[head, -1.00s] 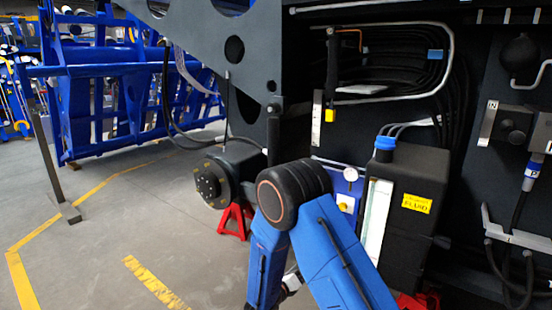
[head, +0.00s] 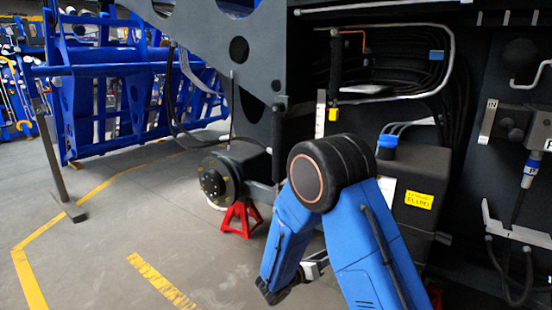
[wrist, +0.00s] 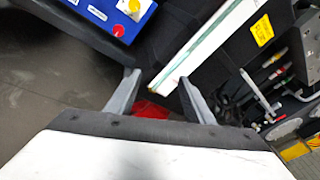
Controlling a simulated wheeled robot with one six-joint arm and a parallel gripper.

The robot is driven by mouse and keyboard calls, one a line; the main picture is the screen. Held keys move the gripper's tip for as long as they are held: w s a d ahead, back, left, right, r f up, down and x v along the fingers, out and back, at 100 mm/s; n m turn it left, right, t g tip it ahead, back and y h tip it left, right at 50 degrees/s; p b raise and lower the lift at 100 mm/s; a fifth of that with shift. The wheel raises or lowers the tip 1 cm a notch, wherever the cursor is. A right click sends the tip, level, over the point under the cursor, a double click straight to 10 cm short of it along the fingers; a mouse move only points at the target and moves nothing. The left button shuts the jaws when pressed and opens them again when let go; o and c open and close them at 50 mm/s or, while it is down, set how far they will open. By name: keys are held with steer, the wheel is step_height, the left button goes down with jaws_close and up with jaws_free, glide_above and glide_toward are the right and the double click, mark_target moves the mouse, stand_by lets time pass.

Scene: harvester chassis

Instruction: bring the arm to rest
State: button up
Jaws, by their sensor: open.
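My blue arm (head: 380,250) is bent, with its black elbow joint (head: 330,172) in front of the chassis, between the hub and the fluid tank. In the wrist view my gripper (wrist: 158,76) has its two grey fingers apart, with nothing held between them. A pale strip with a green line (wrist: 215,38) lies beyond the fingertips. In the head view the gripper is largely hidden behind the arm links; only a small pale part shows between them.
The black fluid tank (head: 420,178) with a blue cap stands right behind my arm. A wheel hub (head: 222,180) and red jack stand (head: 240,218) are left of it. Open floor (head: 120,230) lies left.

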steer(key=s+d+r+m+g+y, duration=0.1)
steer(key=s+d+r+m+g, duration=0.45)
steer(key=s+d+m, duration=0.35)
steer(key=s+d+r+m+g+y, duration=0.2)
steer(key=s+d+r+m+g, duration=0.2)
steer(key=s+d+r+m, duration=0.45)
steer(key=s+a+r+m+t+y, duration=0.1)
steer(key=s+a+m+y, duration=0.1)
steer(key=s, duration=0.5)
steer(key=s+a+r+m+t+y, duration=0.1)
steer(key=s+a+r+m+y, duration=0.1)
steer(key=s+m+y, duration=0.3)
steer(key=s+a+r+m+t+y, duration=0.1)
steer(key=s+a+m+t+y, duration=0.1)
steer(key=s+m, duration=0.5)
steer(key=s+a+y, duration=0.1)
steer(key=s, duration=0.2)
steer(key=shift+s+a+r, duration=0.15)
steer(key=shift+s+r, duration=0.05)
steer(key=shift+r, duration=0.15)
